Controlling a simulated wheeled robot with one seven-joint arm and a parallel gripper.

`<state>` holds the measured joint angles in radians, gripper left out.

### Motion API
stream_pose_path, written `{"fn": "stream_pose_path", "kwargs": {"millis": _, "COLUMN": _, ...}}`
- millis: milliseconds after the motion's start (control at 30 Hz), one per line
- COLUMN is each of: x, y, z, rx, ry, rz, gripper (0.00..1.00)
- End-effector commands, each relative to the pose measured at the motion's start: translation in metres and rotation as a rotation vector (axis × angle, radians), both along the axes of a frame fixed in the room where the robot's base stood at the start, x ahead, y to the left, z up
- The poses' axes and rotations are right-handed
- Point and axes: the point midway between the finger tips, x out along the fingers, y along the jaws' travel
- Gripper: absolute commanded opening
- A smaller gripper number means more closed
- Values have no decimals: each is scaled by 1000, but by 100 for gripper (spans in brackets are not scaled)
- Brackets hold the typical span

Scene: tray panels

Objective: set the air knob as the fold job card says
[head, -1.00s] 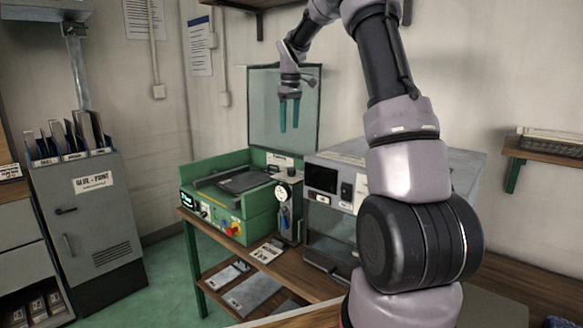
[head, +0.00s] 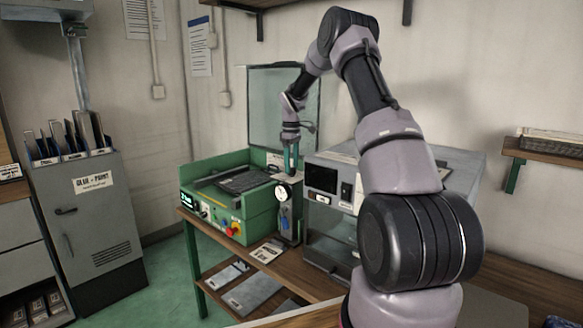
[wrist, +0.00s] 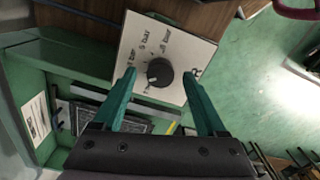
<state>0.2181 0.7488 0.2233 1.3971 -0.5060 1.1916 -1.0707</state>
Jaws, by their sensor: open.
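The black round air knob (wrist: 160,72) sits on a white plate (wrist: 186,46) with several "bar" marks around it, in the wrist view. A pale mark shows on the knob's lower left; I cannot tell exactly which setting it points to. My gripper (wrist: 159,76) is open, its teal fingers on either side of the knob with gaps showing. I cannot tell how far above the knob the tips are. In the head view my gripper (head: 290,170) points down just above the grey unit with a round gauge (head: 284,193). The knob is not clear there.
The green machine (head: 232,218) stands left of the gauge unit, and a grey box with a dark window (head: 322,178) stands close on its right. A printed card (head: 267,252) lies at the bench's front edge; its text is unreadable. Sheets (head: 199,46) hang on the wall.

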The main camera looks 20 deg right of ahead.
Motion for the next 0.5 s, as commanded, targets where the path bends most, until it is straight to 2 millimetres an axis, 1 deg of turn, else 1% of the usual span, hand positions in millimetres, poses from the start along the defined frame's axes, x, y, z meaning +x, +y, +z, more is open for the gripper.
{"fn": "stream_pose_path", "kwargs": {"millis": 33, "x": 0, "y": 0, "z": -5, "rx": 0, "ry": 1, "rz": 0, "gripper": 74}}
{"fn": "stream_pose_path", "kwargs": {"millis": 133, "x": 0, "y": 0, "z": -9, "rx": 1, "ry": 1, "rz": -1, "gripper": 74}}
{"fn": "stream_pose_path", "kwargs": {"millis": 400, "x": 0, "y": 0, "z": -10, "rx": 1, "ry": -1, "rz": -1, "gripper": 74}}
{"fn": "stream_pose_path", "kwargs": {"millis": 433, "x": 0, "y": 0, "z": -10, "rx": 1, "ry": -1, "rz": -1, "gripper": 67}}
{"fn": "stream_pose_path", "kwargs": {"millis": 467, "x": 0, "y": 0, "z": -10, "rx": 1, "ry": -1, "rz": -1, "gripper": 55}}
{"fn": "stream_pose_path", "kwargs": {"millis": 500, "x": 0, "y": 0, "z": -10, "rx": 1, "ry": -1, "rz": -1, "gripper": 40}}
